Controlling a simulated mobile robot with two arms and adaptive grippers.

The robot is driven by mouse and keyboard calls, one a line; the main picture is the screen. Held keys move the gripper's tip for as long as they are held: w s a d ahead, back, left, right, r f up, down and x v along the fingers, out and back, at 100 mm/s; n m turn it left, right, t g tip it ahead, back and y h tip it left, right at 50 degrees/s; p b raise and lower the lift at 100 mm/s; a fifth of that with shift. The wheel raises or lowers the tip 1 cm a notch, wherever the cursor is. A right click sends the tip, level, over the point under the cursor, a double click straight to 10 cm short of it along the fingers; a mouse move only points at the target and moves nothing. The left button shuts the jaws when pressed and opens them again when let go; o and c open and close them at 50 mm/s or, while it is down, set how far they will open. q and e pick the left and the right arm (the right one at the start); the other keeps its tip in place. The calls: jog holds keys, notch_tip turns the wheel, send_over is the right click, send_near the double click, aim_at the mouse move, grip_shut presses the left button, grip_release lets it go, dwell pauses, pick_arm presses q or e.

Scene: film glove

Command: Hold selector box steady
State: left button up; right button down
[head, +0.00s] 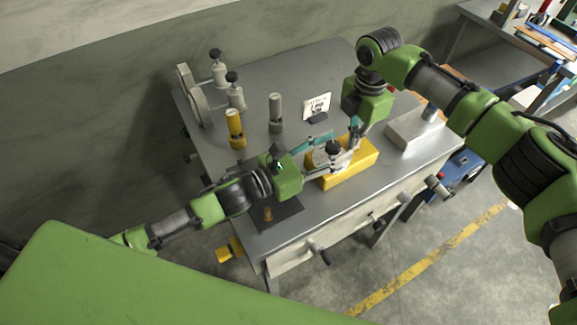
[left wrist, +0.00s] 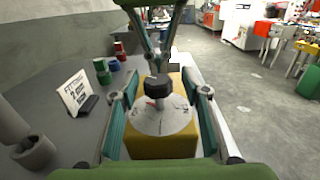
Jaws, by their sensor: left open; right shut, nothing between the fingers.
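The selector box is a yellow block (head: 350,173) near the front edge of the metal table, with a pale round dial plate and a black knob (head: 333,147) on top. The left wrist view shows its yellow body (left wrist: 160,147), marked dial plate (left wrist: 162,120) and knob (left wrist: 157,87). My left gripper (head: 334,150) is open, with one finger on each side of the box; whether the fingers touch it I cannot tell. My right gripper (head: 354,134) is shut and empty, pointing down just behind the knob. Its fingers also show beyond the knob in the left wrist view (left wrist: 155,58).
A yellow cylinder (head: 236,130), a grey cylinder (head: 276,113) and a small sign (head: 317,106) stand behind. A grey block (head: 412,130) lies to the right. A dark mat (head: 288,212) with a brass piece (head: 268,214) lies front left. Handles stick out along the table's front.

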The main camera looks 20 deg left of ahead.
pick_arm(q)
jog(key=v, duration=1.1)
jog(key=shift+s+a, duration=0.15)
jog(key=shift+a, duration=0.1)
jog(key=d, duration=0.1)
jog(key=s+d+n+t+y, duration=0.1)
jog(key=d, duration=0.1)
jog(key=shift+s+d+f+t+y, duration=0.15)
jog(key=shift+s+f+t+y, duration=0.05)
jog(key=shift+s+t+y, duration=0.15)
jog(key=shift+s+d+r+n+t+y, duration=0.2)
jog(key=shift+n+t+y, duration=0.25)
jog(key=shift+n+y, duration=0.35)
jog(key=shift+s+a+r+n+t+y, duration=0.15)
jog(key=shift+n+t+y, duration=0.3)
jog(key=shift+y, duration=0.4)
jog(key=x, duration=1.2)
jog(key=shift+a, duration=0.1)
jog(key=c, duration=1.1)
